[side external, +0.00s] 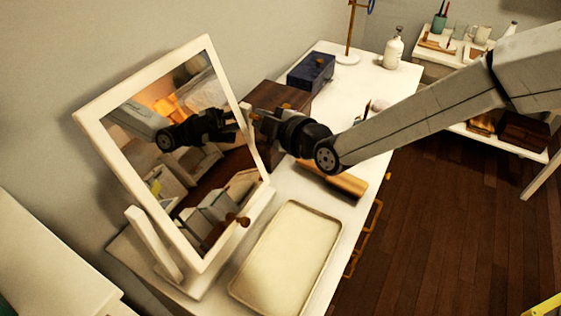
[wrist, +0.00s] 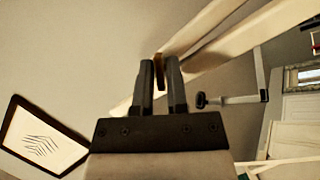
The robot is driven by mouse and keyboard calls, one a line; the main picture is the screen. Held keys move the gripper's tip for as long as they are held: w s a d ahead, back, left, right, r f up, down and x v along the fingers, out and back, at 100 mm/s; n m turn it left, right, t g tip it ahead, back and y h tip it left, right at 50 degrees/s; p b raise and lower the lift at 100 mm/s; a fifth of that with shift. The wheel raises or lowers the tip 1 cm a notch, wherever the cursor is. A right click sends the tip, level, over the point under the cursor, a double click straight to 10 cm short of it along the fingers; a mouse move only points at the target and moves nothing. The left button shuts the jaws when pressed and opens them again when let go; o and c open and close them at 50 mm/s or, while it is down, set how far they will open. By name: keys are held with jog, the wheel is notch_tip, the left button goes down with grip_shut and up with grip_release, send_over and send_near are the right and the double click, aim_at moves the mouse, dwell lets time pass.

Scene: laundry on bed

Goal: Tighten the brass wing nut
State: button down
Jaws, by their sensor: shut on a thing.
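A white-framed tilting mirror (side external: 83,127) stands on the white dressing table, tilted between two posts. My gripper (side external: 251,118) is at the right-hand post (side external: 258,163) of the mirror, at the frame's right side. In the wrist view my gripper (wrist: 160,68) has its two fingers closed around a small brownish-brass piece, the wing nut (wrist: 159,72), which shows only as a narrow strip between them. The pale mirror frame and post (wrist: 215,35) run diagonally just behind the fingertips. In the side view the wing nut is hidden by the gripper.
A wooden brush-like object (side external: 335,180) lies below my wrist. A dark wooden box (side external: 268,97), a blue box (side external: 311,71) and a white bottle (side external: 393,48) stand farther back.

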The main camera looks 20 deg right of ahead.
jog(key=m+g, duration=0.1)
jog(key=m, duration=0.2)
jog(key=shift+w+r+g+y, duration=0.1)
jog(key=shift+g+y, duration=0.2)
jog(key=shift+g, duration=0.1)
jog(key=m+g+y, duration=0.1)
jog(key=m+y, duration=0.2)
jog(key=m, duration=0.3)
jog(key=m+g+y, duration=0.2)
jog(key=m+y, duration=0.1)
jog(key=m, duration=0.3)
jog(key=m+g+y, duration=0.2)
jog(key=m+y, duration=0.1)
jog(key=m, duration=0.3)
jog(key=shift+w+d+f, duration=0.2)
jog(key=shift+d, duration=0.05)
dwell(1.0)
dwell(0.4)
jog(key=c, duration=0.7)
grip_release()
jog(key=shift+c, duration=0.2)
jog(key=shift+s+d, duration=0.1)
